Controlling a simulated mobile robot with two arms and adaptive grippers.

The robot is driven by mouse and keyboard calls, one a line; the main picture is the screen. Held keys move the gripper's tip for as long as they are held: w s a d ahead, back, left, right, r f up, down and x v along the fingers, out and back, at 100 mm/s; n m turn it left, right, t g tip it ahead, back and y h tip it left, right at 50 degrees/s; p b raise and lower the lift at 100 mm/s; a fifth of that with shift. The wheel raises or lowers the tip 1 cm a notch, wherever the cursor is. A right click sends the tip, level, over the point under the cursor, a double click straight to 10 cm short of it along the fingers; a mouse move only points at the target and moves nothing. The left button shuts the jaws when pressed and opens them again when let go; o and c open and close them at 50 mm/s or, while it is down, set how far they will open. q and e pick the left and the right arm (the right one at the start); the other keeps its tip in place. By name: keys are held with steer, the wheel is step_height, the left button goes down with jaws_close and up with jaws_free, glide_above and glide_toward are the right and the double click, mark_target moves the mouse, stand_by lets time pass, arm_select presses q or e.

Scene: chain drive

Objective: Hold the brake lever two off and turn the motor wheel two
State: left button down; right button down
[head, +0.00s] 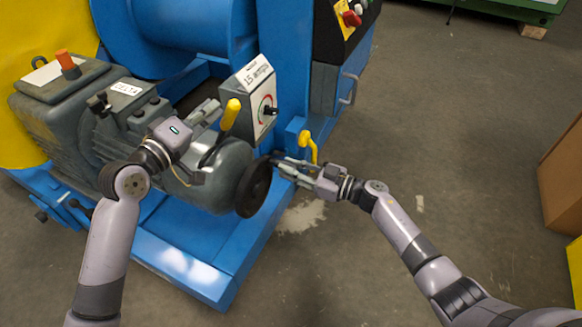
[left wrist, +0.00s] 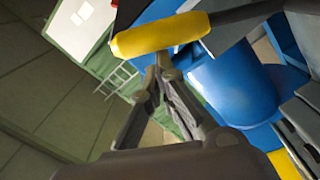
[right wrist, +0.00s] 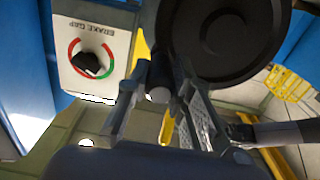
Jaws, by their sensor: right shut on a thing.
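The motor wheel (head: 254,190) is a black disc on the end of the grey motor (head: 215,160); it also shows in the right wrist view (right wrist: 222,38). My right gripper (head: 277,164) is shut on the wheel's dark, grey-ended handle (right wrist: 160,78). A yellow-gripped brake lever (head: 230,115) rises from the motor. My left gripper (head: 214,107) is beside it, its fingertips close together. In the left wrist view the yellow grip (left wrist: 160,37) lies just beyond these fingertips; I cannot tell whether they touch. No lever number is readable.
A dial box (head: 258,95) stands behind the wheel. A second yellow lever (head: 309,146) is by the blue frame, just above my right gripper. The blue base edge (head: 215,275) runs below the motor. Open floor lies to the right, with a brown box (head: 563,180) at the edge.

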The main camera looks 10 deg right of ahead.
step_height(320, 180, down, 12)
steer(key=s+a+m, duration=0.2)
steer(key=m, duration=1.7)
steer(key=s+a+r+m, duration=0.1)
steer(key=s+a+m, duration=0.5)
steer(key=s, duration=0.3)
steer(key=shift+r, duration=0.25)
